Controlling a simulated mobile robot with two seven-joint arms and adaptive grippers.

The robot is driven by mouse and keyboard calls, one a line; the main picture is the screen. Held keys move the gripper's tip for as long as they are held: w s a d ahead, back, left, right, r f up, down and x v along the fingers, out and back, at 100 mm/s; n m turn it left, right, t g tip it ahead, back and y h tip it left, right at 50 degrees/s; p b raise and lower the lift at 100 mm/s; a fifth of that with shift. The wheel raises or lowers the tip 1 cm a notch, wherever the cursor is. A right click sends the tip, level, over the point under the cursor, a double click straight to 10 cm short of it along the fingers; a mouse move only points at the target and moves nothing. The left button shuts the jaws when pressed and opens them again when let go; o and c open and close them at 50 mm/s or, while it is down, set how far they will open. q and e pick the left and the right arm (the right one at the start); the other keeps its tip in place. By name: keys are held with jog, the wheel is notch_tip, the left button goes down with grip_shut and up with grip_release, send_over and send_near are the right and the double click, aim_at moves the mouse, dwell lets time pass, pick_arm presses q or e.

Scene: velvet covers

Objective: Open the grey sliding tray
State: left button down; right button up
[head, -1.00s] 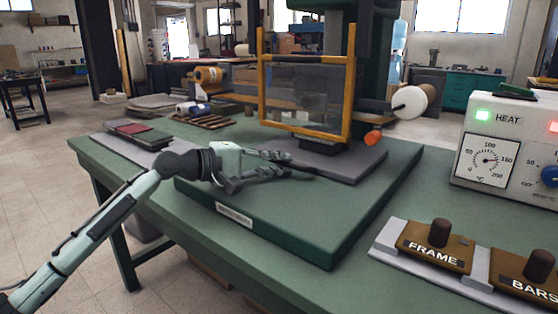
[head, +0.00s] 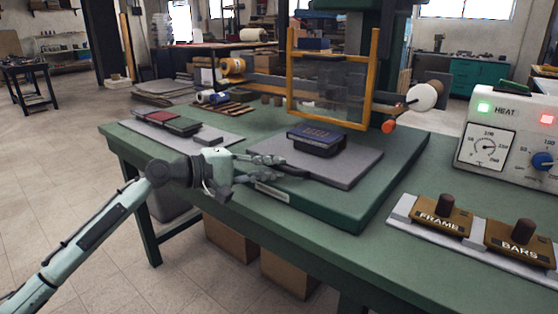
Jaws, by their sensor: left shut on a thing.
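The grey sliding tray (head: 350,172) lies on the green press base (head: 375,208) and is pulled out toward the front left. A dark blue block like a book (head: 314,139) sits on a black holder on the tray, in front of the yellow frame (head: 373,85). My left gripper (head: 266,168) reaches in from the left and is shut on the dark handle (head: 290,171) at the tray's front left edge. The fingers partly hide the handle. My right gripper does not show.
A heat control box (head: 500,165) stands at the right. The FRAME (head: 440,214) and BARS (head: 517,240) blocks lie in front of it. Red and dark book covers (head: 165,121) lie on a grey mat at the back left. The bench front is clear.

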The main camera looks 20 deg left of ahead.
pick_arm(q)
jog(key=shift+s+a, duration=0.15)
jog(key=shift+s, duration=0.25)
jog(key=c, duration=1.8)
grip_release()
jog(key=v, duration=1.2)
jog(key=shift+r, duration=0.1)
